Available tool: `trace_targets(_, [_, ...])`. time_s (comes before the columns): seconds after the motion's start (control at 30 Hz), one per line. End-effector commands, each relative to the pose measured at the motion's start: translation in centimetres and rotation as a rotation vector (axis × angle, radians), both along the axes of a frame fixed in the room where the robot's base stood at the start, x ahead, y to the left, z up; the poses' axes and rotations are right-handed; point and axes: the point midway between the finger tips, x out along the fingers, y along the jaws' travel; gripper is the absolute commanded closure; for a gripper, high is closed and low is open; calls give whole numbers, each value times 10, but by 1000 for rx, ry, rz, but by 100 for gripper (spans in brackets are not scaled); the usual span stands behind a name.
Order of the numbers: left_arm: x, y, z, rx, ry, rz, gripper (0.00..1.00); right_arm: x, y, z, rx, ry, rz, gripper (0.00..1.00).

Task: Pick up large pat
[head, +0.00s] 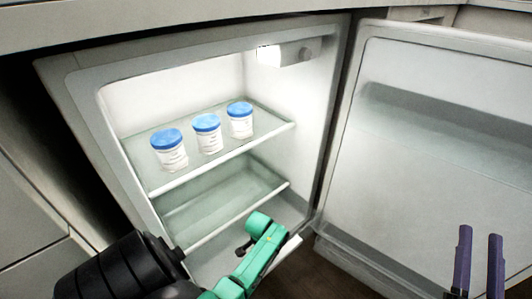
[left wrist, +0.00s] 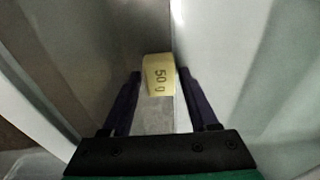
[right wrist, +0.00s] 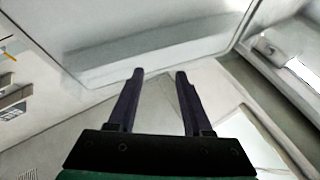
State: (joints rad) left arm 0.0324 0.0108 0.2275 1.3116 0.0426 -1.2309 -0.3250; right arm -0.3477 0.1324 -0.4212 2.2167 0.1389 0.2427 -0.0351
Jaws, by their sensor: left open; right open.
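A pale yellow pat (left wrist: 158,75) marked "50 g" shows in the left wrist view, between and just beyond the fingertips of my left gripper (left wrist: 159,75). The gripper is open around its near end; I cannot tell whether either finger touches it. In the head view the pat and the left fingers are hidden; my left arm reaches down in front of the fridge. My right gripper (head: 479,232) is open and empty in front of the fridge door, and its fingers also show in the right wrist view (right wrist: 160,74).
The open fridge (head: 90,95) holds three blue-lidded white tubs (head: 207,133) on its upper glass shelf (head: 150,182). The lower shelf (head: 215,200) looks bare. The fridge door (head: 430,130) stands open at the right. Pale walls stand close on both sides of the left gripper.

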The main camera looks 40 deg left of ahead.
Motion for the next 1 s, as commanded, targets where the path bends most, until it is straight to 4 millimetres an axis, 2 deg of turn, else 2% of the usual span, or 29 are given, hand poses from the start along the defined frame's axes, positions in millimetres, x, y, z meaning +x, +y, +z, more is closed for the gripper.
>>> trace_targets(0.23, [0, 0, 0, 0, 0, 0, 40, 0, -1, 5, 3, -15, -2, 50])
trace_targets(0.27, [0, 0, 0, 0, 0, 0, 48, 0, -1, 5, 3, -15, -2, 50])
trace_targets(0.3, [0, 0, 0, 0, 0, 0, 63, 0, -1, 5, 3, -15, -2, 50])
trace_targets(0.4, [0, 0, 0, 0, 0, 0, 100, 0, -1, 5, 2, -14, -2, 50])
trace_targets(0.87, [0, 0, 3, 0, 0, 0, 100, 1, 0, 3, 3, 0, 1, 50])
trace_targets(0.97, [0, 0, 6, 0, 0, 0, 100, 1, 2, -12, -3, 46, 5, 50])
trace_targets(1.0, [0, 0, 7, 0, 0, 0, 100, 0, 4, -30, -15, 94, 11, 50])
